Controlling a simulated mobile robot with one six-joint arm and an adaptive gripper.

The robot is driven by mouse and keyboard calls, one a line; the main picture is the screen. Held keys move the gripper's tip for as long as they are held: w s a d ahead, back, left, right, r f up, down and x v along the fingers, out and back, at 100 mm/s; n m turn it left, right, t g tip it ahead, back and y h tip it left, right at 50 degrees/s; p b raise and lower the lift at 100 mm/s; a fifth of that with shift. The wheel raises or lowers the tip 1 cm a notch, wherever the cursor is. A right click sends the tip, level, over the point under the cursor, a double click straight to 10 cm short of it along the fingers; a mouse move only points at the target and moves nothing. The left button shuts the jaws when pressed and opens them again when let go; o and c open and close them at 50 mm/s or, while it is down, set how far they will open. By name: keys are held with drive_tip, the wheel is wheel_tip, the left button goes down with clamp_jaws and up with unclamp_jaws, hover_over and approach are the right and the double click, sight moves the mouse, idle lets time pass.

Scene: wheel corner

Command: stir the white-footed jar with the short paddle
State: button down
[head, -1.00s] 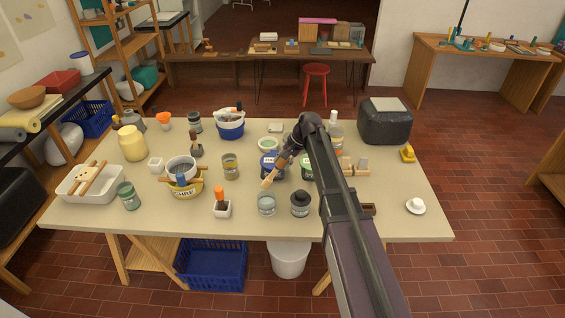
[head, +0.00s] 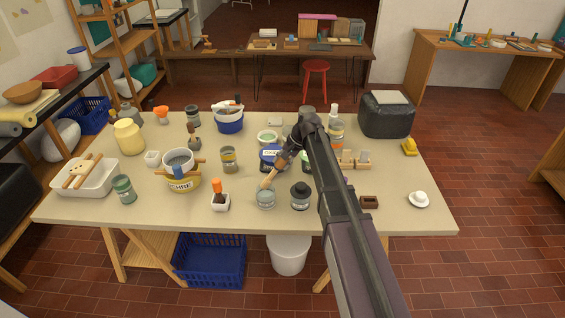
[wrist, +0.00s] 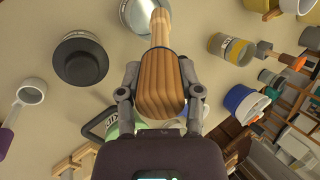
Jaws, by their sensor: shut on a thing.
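My gripper (head: 290,150) is shut on the wooden short paddle (head: 269,178), which slants down and left toward the table front. In the wrist view my gripper (wrist: 160,92) has a finger on each side of the paddle's thick striped wooden block (wrist: 160,75). A small grey glass jar (head: 265,200) stands upright near the front, under the paddle tip; its pale foot is hard to make out. In the wrist view the tip overlaps the jar's round top (wrist: 133,16). I cannot tell whether the tip is inside the jar or just above its rim.
A black-lidded jar (head: 300,197) stands close to the right of the grey jar. A yellow-banded jar (head: 229,160) stands behind left, and a white pot with an orange-handled brush (head: 220,202) is at left. Blue-labelled tub (head: 270,157) is behind the paddle.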

wheel_tip(320, 180, down, 7)
drive_tip(key=a+b, duration=0.1)
drive_tip(key=b, duration=0.5)
drive_tip(key=shift+a+r, duration=0.15)
drive_tip(key=shift+a, duration=0.05)
drive_tip(key=shift+f+b, duration=0.65)
drive_tip(key=shift+b, duration=0.1)
idle(1.2)
drive_tip(key=shift+r, duration=0.2)
idle(0.4)
